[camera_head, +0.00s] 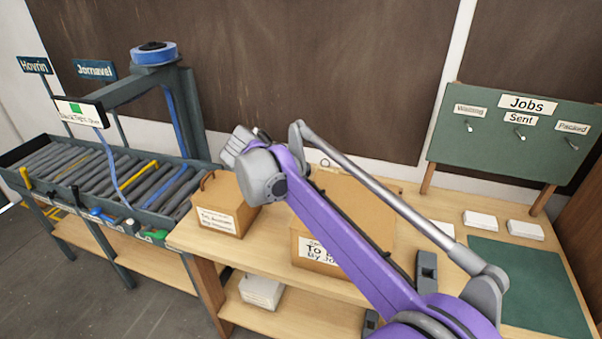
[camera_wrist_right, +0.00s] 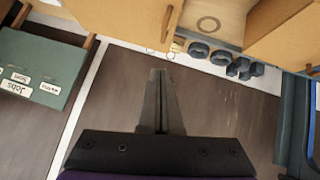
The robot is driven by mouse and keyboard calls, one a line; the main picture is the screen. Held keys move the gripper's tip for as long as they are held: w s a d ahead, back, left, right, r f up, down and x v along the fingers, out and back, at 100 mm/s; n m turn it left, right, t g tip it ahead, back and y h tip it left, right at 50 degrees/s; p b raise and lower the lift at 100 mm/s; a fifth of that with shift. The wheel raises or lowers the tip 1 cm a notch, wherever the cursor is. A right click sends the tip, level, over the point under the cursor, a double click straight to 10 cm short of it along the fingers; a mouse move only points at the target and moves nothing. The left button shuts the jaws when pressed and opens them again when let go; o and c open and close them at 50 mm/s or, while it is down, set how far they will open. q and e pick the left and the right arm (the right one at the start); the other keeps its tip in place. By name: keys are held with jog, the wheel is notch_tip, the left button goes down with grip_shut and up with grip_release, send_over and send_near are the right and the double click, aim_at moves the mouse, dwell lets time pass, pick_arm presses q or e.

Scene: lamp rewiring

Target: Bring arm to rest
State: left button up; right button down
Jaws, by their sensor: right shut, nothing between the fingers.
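My right arm (camera_head: 335,235), purple and grey, reaches in from the lower right of the head view, over the bench. Its grey outer end is above the brown boxes, and its fingers cannot be made out there. In the right wrist view my right gripper (camera_wrist_right: 158,74) has its dark fingers pressed together, with nothing between them. The fingers are seen against the dark wall panel and touch nothing that I can see. My left gripper is in neither view.
The wooden bench (camera_head: 400,276) holds a small brown box (camera_head: 222,198) and a larger box (camera_head: 315,252), partly behind my arm. A roller conveyor (camera_head: 105,180) stands left, with a blue reel (camera_head: 154,54) above. The green Jobs board (camera_head: 500,152) and green mat (camera_head: 530,285) are right.

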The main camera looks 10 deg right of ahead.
jog(key=s+d+f+n+g+y, duration=0.1)
jog(key=s+d+f, duration=0.2)
jog(key=s, duration=0.5)
jog(key=s+d+f+n+y, duration=0.1)
jog(key=s+d+f+y, duration=0.15)
jog(key=s, duration=0.55)
jog(key=s+f+n+y, duration=0.2)
jog(key=s+f+y, duration=0.1)
jog(key=s+f, duration=1)
jog(key=s, duration=0.5)
jog(key=shift+d+f+n, duration=0.25)
jog(key=shift+d+n, duration=0.15)
